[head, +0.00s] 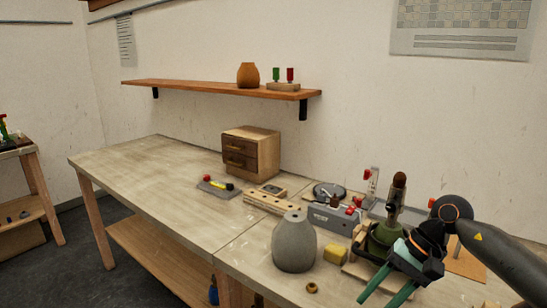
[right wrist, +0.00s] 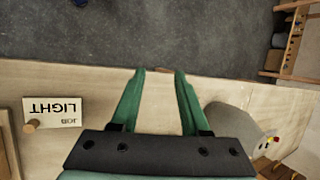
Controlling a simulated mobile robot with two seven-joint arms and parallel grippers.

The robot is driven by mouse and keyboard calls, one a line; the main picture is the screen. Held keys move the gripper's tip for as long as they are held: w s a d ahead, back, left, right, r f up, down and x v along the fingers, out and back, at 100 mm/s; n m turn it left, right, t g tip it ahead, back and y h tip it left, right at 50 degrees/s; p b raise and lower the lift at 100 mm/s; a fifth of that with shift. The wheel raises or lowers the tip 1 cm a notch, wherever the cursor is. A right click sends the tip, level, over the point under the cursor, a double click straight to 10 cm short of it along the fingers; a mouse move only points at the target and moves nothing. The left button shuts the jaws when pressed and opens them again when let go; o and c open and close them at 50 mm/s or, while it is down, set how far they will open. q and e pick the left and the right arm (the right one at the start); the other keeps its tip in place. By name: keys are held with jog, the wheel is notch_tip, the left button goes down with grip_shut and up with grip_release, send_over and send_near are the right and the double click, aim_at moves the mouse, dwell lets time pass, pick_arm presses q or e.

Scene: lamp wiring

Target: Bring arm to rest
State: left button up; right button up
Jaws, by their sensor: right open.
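My right gripper (head: 376,298) is at the lower right of the head view, over the front part of the workbench (head: 140,165). Its green fingers point toward the front edge. In the right wrist view, the gripper (right wrist: 159,75) is open with nothing between its fingers, and the tips overlap the bench edge and the dark floor. A grey vase-shaped body (head: 294,245) stands upright on the bench, left of the gripper; it also shows in the right wrist view (right wrist: 234,122). My left gripper is not in view.
A yellow block (head: 335,254) and a small brass ring (head: 312,288) lie near the gripper. A green rounded body (head: 380,240) stands partly hidden behind it. A card reading "JOB LIGHT" (right wrist: 52,112) lies on the bench. The bench's left half is mostly clear.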

jog(key=s+a+m+t+y+p, duration=0.1)
jog(key=s+a+m+t+y, duration=0.15)
jog(key=a+m+y, duration=0.6)
jog(key=s+a+m+t+y, duration=0.1)
jog(key=a+m+t+y, duration=0.35)
jog(key=a+m, duration=0.7)
jog(key=d+f+m+t+h, duration=0.4)
jog(key=f+m+t+h, duration=0.1)
jog(key=m, duration=0.8)
jog(key=d+f+m+t+h, duration=0.4)
jog(key=m+t+h, duration=0.1)
jog(key=m, duration=0.8)
jog(key=s+d+f+m+g+h, duration=0.3)
jog(key=s+f+m, duration=0.4)
jog(key=f+m, duration=0.1)
jog(key=s+d+f+m+g+h+p, duration=0.1)
jog(key=s+d+f+m+g+h, duration=0.1)
jog(key=s+f+m, duration=0.5)
notch_tip(320, 180, down, 3)
jog(key=shift+s+d+r+m+g+h+p, duration=0.1)
jog(key=shift+s+d+m+g+h+p, duration=0.25)
jog(key=shift+m+g+h, duration=0.5)
